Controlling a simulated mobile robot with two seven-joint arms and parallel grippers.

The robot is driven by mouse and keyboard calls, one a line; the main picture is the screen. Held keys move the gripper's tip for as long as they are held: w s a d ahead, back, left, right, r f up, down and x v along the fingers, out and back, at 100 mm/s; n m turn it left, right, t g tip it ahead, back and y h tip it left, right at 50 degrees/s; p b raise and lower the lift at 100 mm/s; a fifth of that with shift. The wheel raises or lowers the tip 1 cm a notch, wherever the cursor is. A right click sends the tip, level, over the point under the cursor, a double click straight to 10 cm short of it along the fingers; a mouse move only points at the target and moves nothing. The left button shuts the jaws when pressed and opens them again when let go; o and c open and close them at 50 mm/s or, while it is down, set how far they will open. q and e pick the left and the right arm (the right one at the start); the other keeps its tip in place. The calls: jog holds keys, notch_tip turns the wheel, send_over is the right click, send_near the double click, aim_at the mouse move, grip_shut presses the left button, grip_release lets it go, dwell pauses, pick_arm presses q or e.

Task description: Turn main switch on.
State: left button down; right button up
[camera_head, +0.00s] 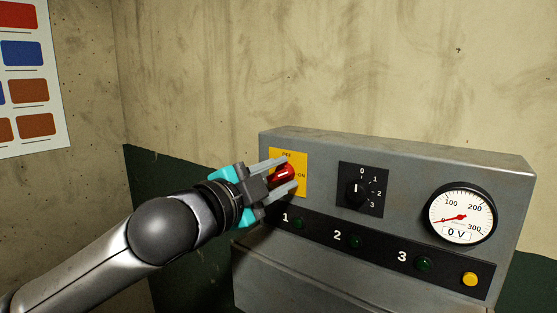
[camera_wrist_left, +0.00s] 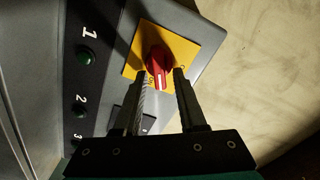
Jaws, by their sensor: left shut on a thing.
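The main switch is a red rotary knob (camera_head: 283,174) on a yellow plate (camera_head: 302,165) with OFF at the top and ON at the right. My left gripper (camera_head: 289,174) has one finger above the knob and one below it, shut on it. In the left wrist view the red knob (camera_wrist_left: 158,66) sits between the two fingertips (camera_wrist_left: 165,72). Its white mark appears to point toward the ON side, though the fingers partly cover the plate. My right gripper is not in view.
The grey control box also has a black selector dial (camera_head: 356,190) and a round gauge (camera_head: 460,214) reading 0 V. Below are dark green lamps (camera_head: 355,241) numbered 1 to 3 and a yellow button (camera_head: 470,279). A poster (camera_head: 30,80) hangs on the left wall.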

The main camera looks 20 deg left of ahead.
pick_arm(q)
jog(key=m+p, duration=0.2)
jog(key=m, duration=0.1)
jog(key=shift+f, duration=0.1)
jog(key=shift+d+f+m+p, duration=0.1)
jog(key=shift+f+m+p, duration=0.1)
jog(key=shift+m+p, duration=0.85)
jog(key=shift+m, duration=0.45)
jog(key=c, duration=0.8)
grip_release()
jog(key=shift+c, duration=0.2)
